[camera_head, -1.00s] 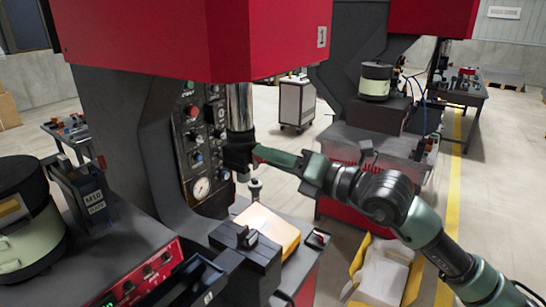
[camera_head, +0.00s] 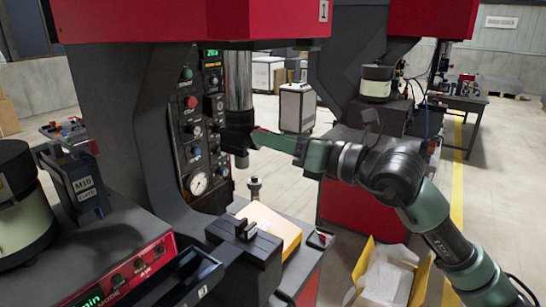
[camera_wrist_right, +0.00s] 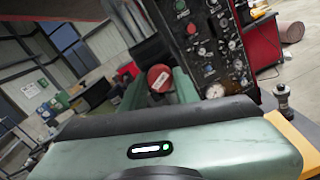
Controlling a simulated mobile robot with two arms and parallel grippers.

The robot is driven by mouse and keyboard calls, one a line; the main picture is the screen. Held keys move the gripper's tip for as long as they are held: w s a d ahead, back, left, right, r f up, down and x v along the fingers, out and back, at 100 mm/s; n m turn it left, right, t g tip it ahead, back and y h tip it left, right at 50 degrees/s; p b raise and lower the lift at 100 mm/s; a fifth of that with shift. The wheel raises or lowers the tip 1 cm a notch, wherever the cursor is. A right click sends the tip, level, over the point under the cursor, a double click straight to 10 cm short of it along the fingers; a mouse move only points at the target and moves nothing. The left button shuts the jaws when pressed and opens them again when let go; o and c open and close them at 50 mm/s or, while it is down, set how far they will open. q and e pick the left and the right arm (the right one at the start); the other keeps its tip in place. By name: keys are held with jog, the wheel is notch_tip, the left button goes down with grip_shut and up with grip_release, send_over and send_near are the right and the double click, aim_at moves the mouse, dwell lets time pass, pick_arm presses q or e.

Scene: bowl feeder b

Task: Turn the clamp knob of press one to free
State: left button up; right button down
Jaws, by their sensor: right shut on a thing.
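Press one (camera_head: 180,24), with a red head marked 1, stands at the left of the head view. Its bright ram (camera_head: 238,82) comes down to a dark holder (camera_head: 239,128). My right gripper (camera_head: 257,136) is at the right side of this holder. In the wrist view, the clamp knob (camera_wrist_right: 158,78) is a red round cap with a pale mark, between the green fingers of my right gripper (camera_wrist_right: 160,90), which is shut on it. In the head view the fingers mostly hide the knob. My left gripper is out of view.
The control panel (camera_head: 203,125) with buttons and a gauge (camera_head: 198,182) is on the press frame, left of the ram. Below are a black fixture (camera_head: 244,245) and an orange-edged plate (camera_head: 270,225). A yellow box (camera_head: 392,275) stands at the lower right.

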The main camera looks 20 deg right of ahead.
jog(key=shift+n+y+b, duration=0.4)
jog(key=shift+n+b, duration=4.95)
jog(key=shift+n, duration=1.25)
jog(key=c, duration=1.1)
grip_release()
jog(key=shift+o, duration=0.2)
jog(key=shift+d, duration=0.1)
